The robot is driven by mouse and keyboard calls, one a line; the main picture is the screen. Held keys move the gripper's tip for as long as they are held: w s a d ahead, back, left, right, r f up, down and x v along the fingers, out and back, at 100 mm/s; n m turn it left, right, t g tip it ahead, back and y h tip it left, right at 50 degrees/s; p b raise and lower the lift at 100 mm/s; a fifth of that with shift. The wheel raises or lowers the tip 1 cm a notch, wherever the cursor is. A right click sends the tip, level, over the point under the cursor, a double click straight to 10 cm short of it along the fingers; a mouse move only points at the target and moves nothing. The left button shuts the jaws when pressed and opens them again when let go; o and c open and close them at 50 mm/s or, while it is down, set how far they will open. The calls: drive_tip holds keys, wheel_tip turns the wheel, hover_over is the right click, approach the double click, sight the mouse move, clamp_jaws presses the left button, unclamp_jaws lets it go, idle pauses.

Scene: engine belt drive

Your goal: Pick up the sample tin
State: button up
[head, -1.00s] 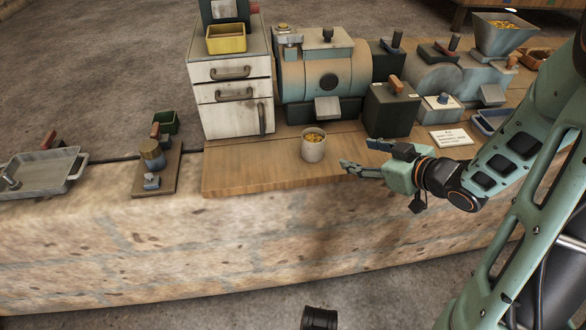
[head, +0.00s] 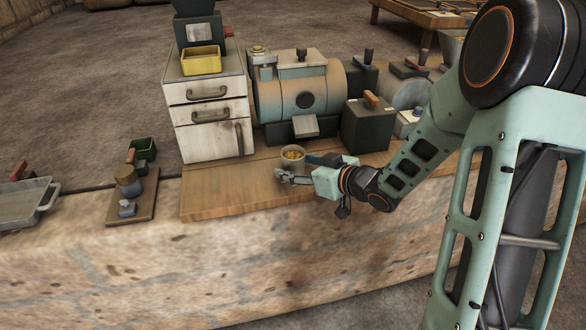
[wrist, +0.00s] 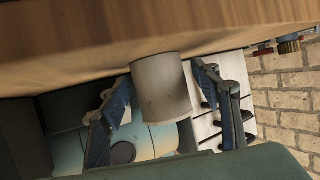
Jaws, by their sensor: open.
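The sample tin (head: 292,155) is a small light grey cup with yellowish contents, standing upright on the wooden board (head: 225,198). In the wrist view the tin (wrist: 160,88) lies between the two blue-padded fingers of my gripper (wrist: 165,112), with a gap showing on the right side. My gripper (head: 296,168) is open in the head view, its fingers at the tin and hiding its lower part. I cannot tell whether the left finger touches the tin.
A white drawer cabinet (head: 208,115) with a yellow tray (head: 201,60) stands behind left. A cylindrical machine (head: 300,90) and a dark box (head: 367,125) stand behind the tin. The board is clear to the left.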

drive_tip(key=shift+w+a+f, duration=0.35)
drive_tip(key=shift+w+a, duration=0.1)
drive_tip(key=shift+c, duration=0.5)
drive_tip(key=c, duration=1.3)
drive_tip(key=shift+o, duration=0.2)
drive_tip(key=shift+r, duration=0.2)
